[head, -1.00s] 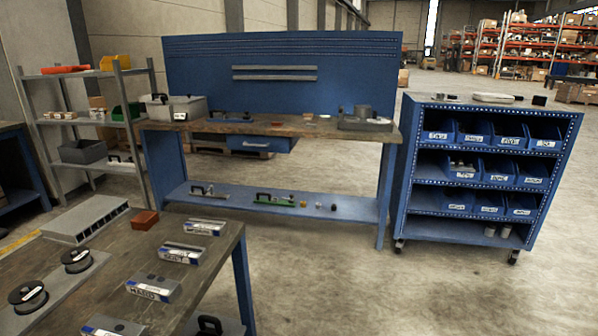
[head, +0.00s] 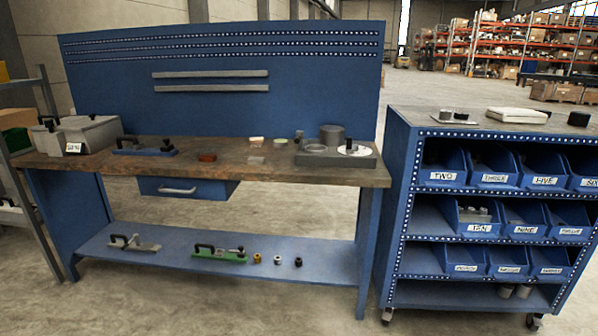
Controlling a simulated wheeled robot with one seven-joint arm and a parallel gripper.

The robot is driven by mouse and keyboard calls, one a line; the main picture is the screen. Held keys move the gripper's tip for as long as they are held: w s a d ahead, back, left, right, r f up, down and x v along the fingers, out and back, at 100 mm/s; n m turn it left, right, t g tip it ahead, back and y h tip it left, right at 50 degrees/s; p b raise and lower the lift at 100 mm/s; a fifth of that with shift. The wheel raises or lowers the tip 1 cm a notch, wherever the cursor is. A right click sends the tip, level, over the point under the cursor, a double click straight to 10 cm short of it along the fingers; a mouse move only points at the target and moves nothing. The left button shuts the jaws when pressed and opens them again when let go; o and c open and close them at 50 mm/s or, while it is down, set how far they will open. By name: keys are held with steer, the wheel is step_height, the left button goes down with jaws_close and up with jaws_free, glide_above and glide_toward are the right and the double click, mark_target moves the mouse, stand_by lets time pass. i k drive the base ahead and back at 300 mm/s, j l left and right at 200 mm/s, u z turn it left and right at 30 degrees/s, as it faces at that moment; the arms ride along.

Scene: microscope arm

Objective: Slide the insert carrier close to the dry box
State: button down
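A grey lidded box (head: 98,133) with a black handle and a small white label stands at the left end of the workbench top; it looks like the dry box. A low blue carrier (head: 148,152) with a black handle lies on the bench just right of it, with a small gap between them. It may be the insert carrier. A similar green carrier (head: 215,253) and a grey plate with a black handle (head: 135,244) lie on the lower shelf, so I cannot tell for sure. My gripper is not in view.
A drawer (head: 186,188) hangs below. A blue bin cart (head: 400,230) stands at the right. Concrete floor lies in front.

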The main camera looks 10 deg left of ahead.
mark_target(138, 148)
steer(key=i+u, duration=0.1)
steer(key=i, duration=0.75)
steer(key=i+l+u, duration=0.1)
steer(key=i, duration=0.7)
steer(key=i+u, duration=0.8)
steer(key=i+l+u, duration=0.15)
steer(key=u, duration=0.3)
steer(key=i+l+u, duration=0.9)
steer(key=i, duration=0.25)
steer(key=l, duration=0.1)
